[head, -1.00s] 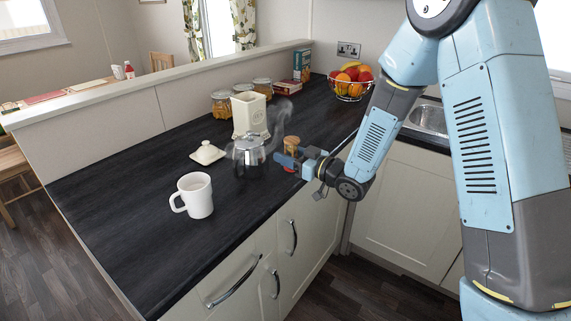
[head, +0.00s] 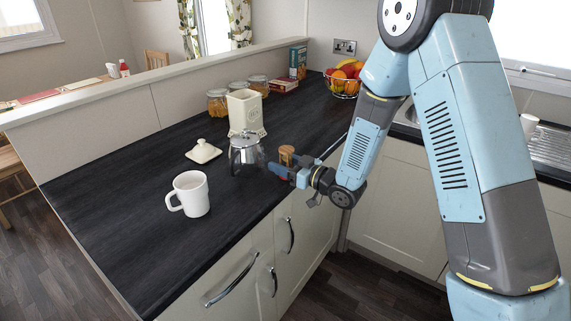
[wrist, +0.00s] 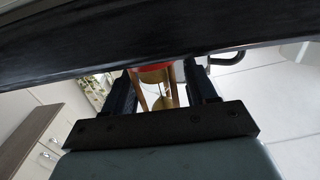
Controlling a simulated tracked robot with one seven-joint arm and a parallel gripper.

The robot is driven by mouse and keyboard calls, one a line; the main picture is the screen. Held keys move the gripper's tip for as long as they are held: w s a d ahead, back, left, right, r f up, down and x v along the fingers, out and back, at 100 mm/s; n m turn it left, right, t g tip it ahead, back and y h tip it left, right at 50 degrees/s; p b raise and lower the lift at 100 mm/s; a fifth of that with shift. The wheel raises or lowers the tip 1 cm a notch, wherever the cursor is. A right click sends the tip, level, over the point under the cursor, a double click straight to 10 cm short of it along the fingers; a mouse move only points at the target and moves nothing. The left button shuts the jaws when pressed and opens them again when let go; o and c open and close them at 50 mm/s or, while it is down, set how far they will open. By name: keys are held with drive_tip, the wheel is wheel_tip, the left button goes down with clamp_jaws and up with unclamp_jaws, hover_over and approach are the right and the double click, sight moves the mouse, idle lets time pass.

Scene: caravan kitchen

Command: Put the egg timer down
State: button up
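The egg timer is an hourglass with a wooden end (head: 286,151) and a red end, at the front edge of the dark worktop (head: 130,225). In the wrist view its wooden posts and glass (wrist: 160,88) show between the two dark fingers. My gripper (head: 284,170) is shut on the egg timer, coming in from the right. In the wrist view the red end is close to the dark worktop; I cannot tell whether it touches.
A steel pot (head: 244,155) stands just left of the timer. A cream canister (head: 245,113), a lid (head: 203,151) and a white mug (head: 189,194) are farther left. Jars (head: 217,102) and a fruit bowl (head: 345,82) stand behind. Worktop is clear at the front left.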

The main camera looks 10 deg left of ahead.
drive_tip(key=o, duration=0.3)
drive_tip(key=shift+d+r, duration=0.1)
drive_tip(key=v, duration=1.1)
drive_tip(key=shift+s+d, duration=0.2)
drive_tip(key=shift+d, duration=0.15)
